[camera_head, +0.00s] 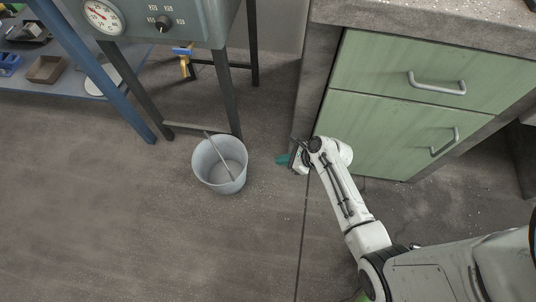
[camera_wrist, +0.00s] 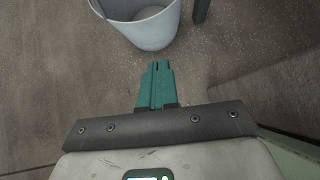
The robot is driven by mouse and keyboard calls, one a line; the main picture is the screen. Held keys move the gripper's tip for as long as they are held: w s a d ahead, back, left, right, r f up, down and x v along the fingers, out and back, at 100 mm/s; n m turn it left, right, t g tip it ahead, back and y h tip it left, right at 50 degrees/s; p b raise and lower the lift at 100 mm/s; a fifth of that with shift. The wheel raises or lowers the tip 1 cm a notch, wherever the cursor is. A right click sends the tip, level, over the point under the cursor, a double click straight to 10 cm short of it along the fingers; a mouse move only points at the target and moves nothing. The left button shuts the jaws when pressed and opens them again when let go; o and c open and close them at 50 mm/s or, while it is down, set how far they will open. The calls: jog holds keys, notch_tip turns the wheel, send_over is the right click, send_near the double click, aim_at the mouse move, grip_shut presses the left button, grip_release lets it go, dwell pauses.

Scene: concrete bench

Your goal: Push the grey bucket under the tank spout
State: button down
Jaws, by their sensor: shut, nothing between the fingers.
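The grey bucket (camera_head: 212,180) stands upright on the floor in front of the tank stand, its handle lying across its mouth. In the wrist view the bucket (camera_wrist: 150,34) is at the top, just beyond my fingertips. My gripper (camera_head: 280,159) has teal fingers, low over the floor to the right of the bucket, with a gap between them. The fingers (camera_wrist: 157,66) are shut together and empty. The tank (camera_head: 160,22) is at the top left on a dark metal stand. Its spout with a brass body and blue handle (camera_head: 184,60) hangs below it, behind the bucket.
A green drawer cabinet (camera_head: 385,125) stands close to the right of my gripper. The stand's front leg (camera_head: 228,95) and low crossbar (camera_head: 190,130) are behind the bucket. A blue-framed shelf (camera_head: 60,65) is at the left. The floor left and front is clear.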

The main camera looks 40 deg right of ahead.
aim_at(246, 157)
jog(key=w+a+r+b+x, duration=0.1)
jog(key=r+b+x, duration=0.1)
jog(key=b+x, duration=0.5)
jog(key=x, duration=0.5)
jog(key=shift+w, duration=0.4)
jog(key=shift+a, duration=0.15)
jog(key=shift+w+a+p, duration=0.2)
jog(key=shift+w+a, duration=0.2)
jog(key=shift+w, duration=0.35)
jog(key=shift+w+a+p, duration=0.2)
jog(key=shift+w+a, duration=0.15)
jog(key=shift+w, duration=0.4)
